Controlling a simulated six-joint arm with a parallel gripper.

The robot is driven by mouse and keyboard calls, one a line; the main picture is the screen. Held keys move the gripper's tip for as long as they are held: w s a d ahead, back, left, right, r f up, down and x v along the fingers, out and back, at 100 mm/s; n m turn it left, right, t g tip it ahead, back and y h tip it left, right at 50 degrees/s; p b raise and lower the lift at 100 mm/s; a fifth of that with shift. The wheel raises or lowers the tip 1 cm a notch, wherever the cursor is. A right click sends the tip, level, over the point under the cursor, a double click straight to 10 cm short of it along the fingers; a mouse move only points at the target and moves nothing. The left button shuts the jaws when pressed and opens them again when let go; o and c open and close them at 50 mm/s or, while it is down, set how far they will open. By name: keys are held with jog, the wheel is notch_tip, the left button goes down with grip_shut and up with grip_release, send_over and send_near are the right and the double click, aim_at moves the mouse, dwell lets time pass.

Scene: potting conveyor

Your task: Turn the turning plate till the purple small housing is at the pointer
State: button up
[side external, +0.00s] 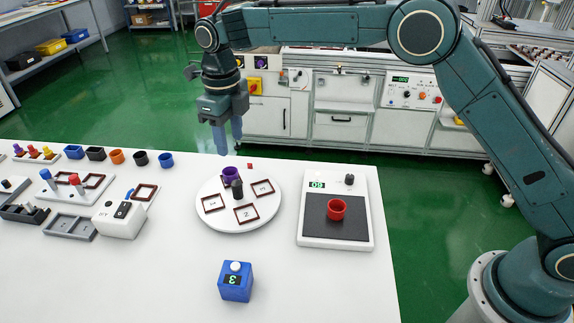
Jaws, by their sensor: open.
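The turning plate (210,186) is a white disc on the table with several brown-framed square spots around a dark upright knob (237,190). The purple small housing (230,173) sits on the plate's far side, just behind and left of the knob. A small red marker (250,166) lies at the plate's far edge, to the right of the purple housing; it may be the pointer, but I cannot tell for sure. My gripper (229,147) is open and empty, pointing down above the far edge of the plate, apart from the housing and knob.
A scale (308,232) with a red cup (336,209) stands right of the plate. A blue box (236,285) with a white button and a digit display is in front. Several coloured cups, trays and a white device (119,220) fill the left.

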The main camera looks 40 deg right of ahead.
jog(key=shift+a, duration=0.1)
jog(key=c, duration=1)
jog(key=shift+a+f+n, duration=0.1)
jog(key=shift+f+n, duration=0.05)
jog(key=shift+n, duration=0.25)
jog(key=s+a+f+n+t, duration=0.1)
jog(key=a+f+n+t, duration=0.1)
jog(key=n, duration=1.1)
jog(key=s+a+f+n+t+h, duration=0.1)
jog(key=a+n, duration=0.4)
jog(key=n, duration=0.8)
jog(key=shift+s+f+t, duration=0.15)
jog(key=shift+f+t, duration=0.45)
jog(key=shift+f, duration=0.3)
jog(key=shift+a, duration=0.1)
